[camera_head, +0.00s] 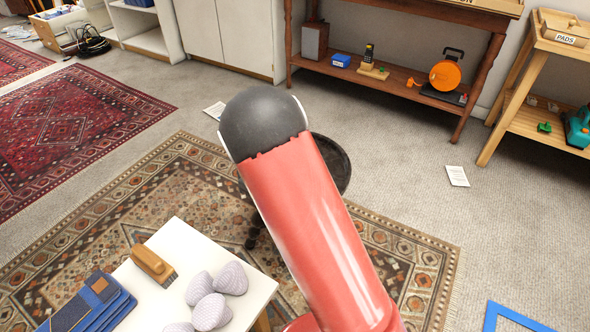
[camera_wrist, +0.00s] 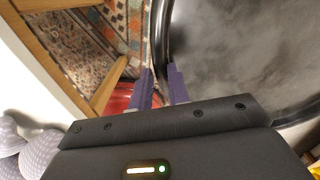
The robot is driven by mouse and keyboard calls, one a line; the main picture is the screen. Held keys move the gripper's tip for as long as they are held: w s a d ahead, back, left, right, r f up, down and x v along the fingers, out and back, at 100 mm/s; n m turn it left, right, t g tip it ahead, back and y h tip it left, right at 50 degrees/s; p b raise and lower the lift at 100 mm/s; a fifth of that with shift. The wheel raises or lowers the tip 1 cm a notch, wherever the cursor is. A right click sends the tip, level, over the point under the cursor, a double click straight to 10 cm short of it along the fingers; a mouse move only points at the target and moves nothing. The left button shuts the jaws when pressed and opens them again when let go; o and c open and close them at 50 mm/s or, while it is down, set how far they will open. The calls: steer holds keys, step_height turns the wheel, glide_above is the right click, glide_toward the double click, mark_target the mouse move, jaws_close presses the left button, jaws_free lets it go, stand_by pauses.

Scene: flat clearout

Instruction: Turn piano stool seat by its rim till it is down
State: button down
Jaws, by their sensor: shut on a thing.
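The piano stool seat (camera_head: 334,160) is round and black, and my red arm hides most of it in the head view. In the wrist view the seat (camera_wrist: 240,55) fills the right side, with a raised dark rim and a grey, smooth top. My gripper (camera_wrist: 160,75) has its two purple fingers on either side of the rim at the seat's left edge and is shut on it. In the head view my gripper is hidden behind my arm. Dark parts of the stool's base (camera_head: 253,232) show low beside my arm.
A white table (camera_head: 182,250) with a wooden brush (camera_head: 153,264), blue folded things (camera_head: 92,304) and several pale lumpy bundles (camera_head: 210,311) stands close on the left. A patterned rug (camera_head: 130,205) lies under the stool. A wooden shelf (camera_head: 400,84) stands behind; carpet at right is mostly clear.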

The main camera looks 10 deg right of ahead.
steer(key=shift+w+a+m, duration=0.4)
steer(key=shift+w+m, duration=0.3)
steer(key=shift+w, duration=0.15)
steer(key=shift+w+a+m, duration=0.5)
steer(key=shift+w+m, duration=0.25)
steer(key=shift+w, duration=0.25)
steer(key=shift+w+a+m, duration=0.55)
steer(key=shift+w+m, duration=0.15)
steer(key=shift+w, duration=0.25)
steer(key=shift+w+a+m, duration=0.5)
steer(key=shift+w+m, duration=0.25)
steer(key=shift+w, duration=0.25)
